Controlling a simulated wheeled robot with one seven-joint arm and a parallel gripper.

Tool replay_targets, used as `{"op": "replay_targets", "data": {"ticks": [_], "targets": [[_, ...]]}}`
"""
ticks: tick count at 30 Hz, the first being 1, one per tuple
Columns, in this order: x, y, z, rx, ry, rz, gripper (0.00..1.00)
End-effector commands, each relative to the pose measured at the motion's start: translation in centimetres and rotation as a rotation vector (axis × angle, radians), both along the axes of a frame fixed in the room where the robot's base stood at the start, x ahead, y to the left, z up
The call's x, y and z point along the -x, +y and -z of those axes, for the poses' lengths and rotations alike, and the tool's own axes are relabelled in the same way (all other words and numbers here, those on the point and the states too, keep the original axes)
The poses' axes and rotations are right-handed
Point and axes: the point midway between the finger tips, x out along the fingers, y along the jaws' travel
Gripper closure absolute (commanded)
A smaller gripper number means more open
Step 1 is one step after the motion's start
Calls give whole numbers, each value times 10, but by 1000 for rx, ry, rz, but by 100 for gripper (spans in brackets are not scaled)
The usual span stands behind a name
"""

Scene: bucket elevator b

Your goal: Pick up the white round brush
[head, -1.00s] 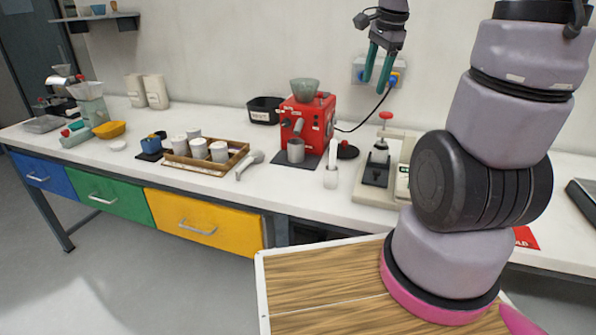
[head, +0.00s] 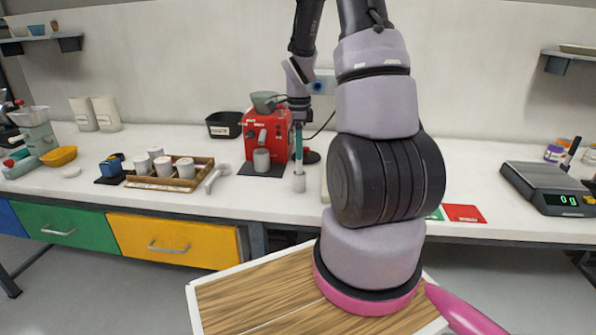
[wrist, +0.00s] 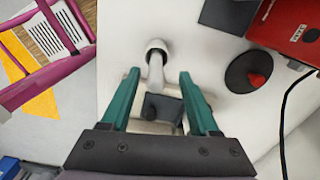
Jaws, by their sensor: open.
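The white round brush (head: 299,184) stands upright on the white counter, in front and to the right of the red coffee machine. In the wrist view its round end (wrist: 157,46) lies just beyond my fingertips, and its pale handle (wrist: 155,75) reaches back between them. My gripper (head: 299,128) is above the brush, pointing down, its teal fingers partly hiding the upper handle. In the wrist view my gripper (wrist: 160,75) is open, one finger on each side of the handle. Gaps show on both sides, and I see no grip on it.
The red machine (head: 262,135) stands close to the left of my gripper. A dark round item with a red top (wrist: 252,74) and a black cable lie to the right in the wrist view. A wooden tray (head: 200,181) with white cups is further left. A scale (head: 548,186) is far right.

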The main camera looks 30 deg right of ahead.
Motion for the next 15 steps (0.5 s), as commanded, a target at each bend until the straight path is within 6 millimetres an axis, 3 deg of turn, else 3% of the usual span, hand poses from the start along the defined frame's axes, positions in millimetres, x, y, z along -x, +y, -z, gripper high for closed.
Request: {"op": "replay_targets", "data": {"ticks": [9,15], "targets": [[6,1,43,-1,2,-2,38],[5,1,50,0,-1,-2,38]]}}
